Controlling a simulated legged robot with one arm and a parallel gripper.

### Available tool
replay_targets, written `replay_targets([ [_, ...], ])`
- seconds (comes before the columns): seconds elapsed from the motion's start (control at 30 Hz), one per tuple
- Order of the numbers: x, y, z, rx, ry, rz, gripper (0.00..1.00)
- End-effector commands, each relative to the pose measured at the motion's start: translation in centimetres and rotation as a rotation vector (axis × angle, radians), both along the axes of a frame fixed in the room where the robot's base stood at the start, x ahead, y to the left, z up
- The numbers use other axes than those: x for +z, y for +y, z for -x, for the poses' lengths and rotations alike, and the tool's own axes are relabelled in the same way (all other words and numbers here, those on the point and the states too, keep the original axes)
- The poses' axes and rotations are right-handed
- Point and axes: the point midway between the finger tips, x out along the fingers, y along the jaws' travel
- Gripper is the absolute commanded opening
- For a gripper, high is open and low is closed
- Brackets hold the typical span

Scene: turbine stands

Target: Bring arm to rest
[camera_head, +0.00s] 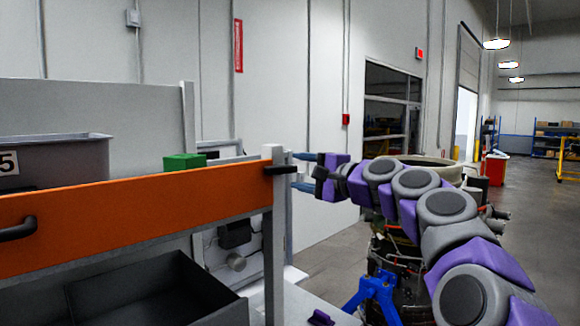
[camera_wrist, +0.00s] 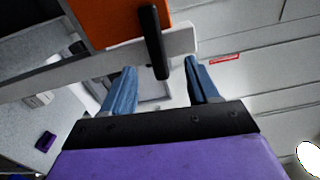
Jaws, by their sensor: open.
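My arm, purple and grey, reaches from the lower right toward the left in the head view. My gripper (camera_head: 297,170) is at its end, close to the right end of the orange beam (camera_head: 140,215) and its black handle (camera_head: 281,170). In the wrist view, the blue fingers of my gripper (camera_wrist: 158,85) are spread apart with nothing held between them. The black handle (camera_wrist: 153,40) shows beyond and between the fingertips. I cannot tell whether a finger touches the post or the handle.
A grey bin (camera_head: 55,155) and a green block (camera_head: 184,162) are behind the beam. A black tray (camera_head: 150,295) is below it. A blue stand (camera_head: 375,292) with machinery is beside and behind my arm. A purple piece (camera_head: 320,318) lies at the bottom. Open floor (camera_head: 530,215) extends right.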

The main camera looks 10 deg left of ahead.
Motion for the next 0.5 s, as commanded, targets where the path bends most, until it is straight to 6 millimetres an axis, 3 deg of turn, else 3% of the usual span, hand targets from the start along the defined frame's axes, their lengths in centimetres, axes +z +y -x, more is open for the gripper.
replay_targets([
  [0.5,-0.16,-1.15,0.97,0.002,0.003,0.002,0.59],
])
